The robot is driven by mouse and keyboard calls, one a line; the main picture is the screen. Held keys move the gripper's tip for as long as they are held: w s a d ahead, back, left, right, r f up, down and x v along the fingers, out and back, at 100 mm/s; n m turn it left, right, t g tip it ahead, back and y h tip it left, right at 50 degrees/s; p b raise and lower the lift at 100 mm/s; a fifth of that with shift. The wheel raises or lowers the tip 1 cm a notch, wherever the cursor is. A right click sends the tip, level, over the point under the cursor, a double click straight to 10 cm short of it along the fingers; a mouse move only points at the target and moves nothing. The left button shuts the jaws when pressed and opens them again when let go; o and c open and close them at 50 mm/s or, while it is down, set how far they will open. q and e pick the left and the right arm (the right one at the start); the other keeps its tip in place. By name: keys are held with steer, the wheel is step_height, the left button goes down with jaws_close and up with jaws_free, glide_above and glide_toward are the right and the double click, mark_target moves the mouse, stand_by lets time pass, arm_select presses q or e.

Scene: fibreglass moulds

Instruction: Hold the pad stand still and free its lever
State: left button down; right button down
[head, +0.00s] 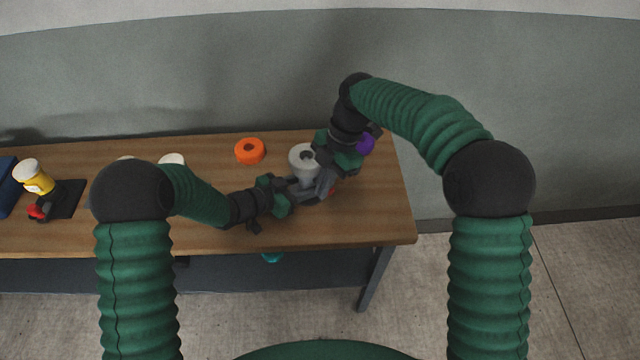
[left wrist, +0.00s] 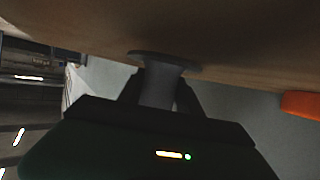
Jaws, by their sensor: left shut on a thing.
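The pad stand (head: 303,158), a light grey round body with a dark hole in its top, stands upright near the table's right end. My left gripper (head: 308,190) reaches in from the left, shut on its lower part. In the left wrist view, the left gripper's dark fingers (left wrist: 160,85) lie on both sides of the stand's grey post, below a wider round flange (left wrist: 165,60). My right gripper (head: 326,172) is at the stand's right side. Its fingertips are too small and covered to read. A bit of red shows there, possibly the lever; its position is unclear.
An orange ring (head: 249,151) lies behind and left of the stand, and a purple round thing (head: 366,144) lies to the right. A yellow-and-white piece (head: 35,178) on a black base stands at far left. The wooden table's (head: 385,215) front right corner is clear.

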steer(key=v, duration=1)
steer(key=shift+w, duration=0.2)
steer(key=c, duration=2.1)
jaws_free()
steer(key=shift+a, duration=0.1)
